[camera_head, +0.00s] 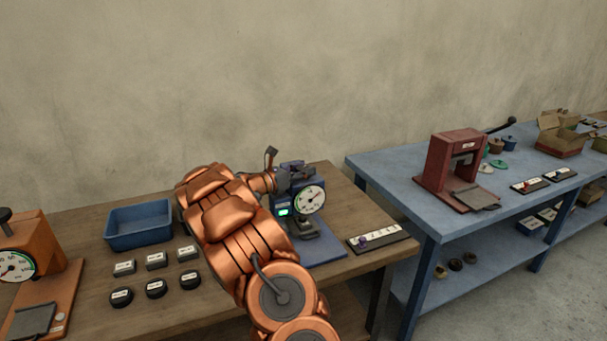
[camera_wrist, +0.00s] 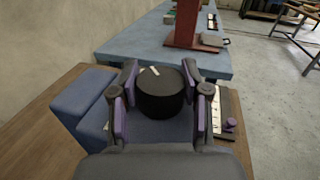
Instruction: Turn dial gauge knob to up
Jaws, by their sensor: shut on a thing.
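The dial gauge (camera_head: 311,201) has a round white face on a blue stand (camera_head: 325,249) on the wooden table, in the head view. A small green display shows beside the face. In the wrist view a black round knob (camera_wrist: 161,98) sits on top of the blue body, with a white mark near its far edge, slightly left of centre. My gripper (camera_wrist: 160,72) is shut around the knob, one finger on each side. In the head view my gripper (camera_head: 290,178) is at the gauge's top; the knob is not clearly visible there.
A blue bin (camera_head: 139,225), several small labelled blocks and an orange gauge device (camera_head: 40,265) stand to the left. A strip with a purple peg (camera_head: 363,240) lies right of the gauge. A blue table (camera_head: 400,185) with a red press (camera_head: 455,165) stands farther right.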

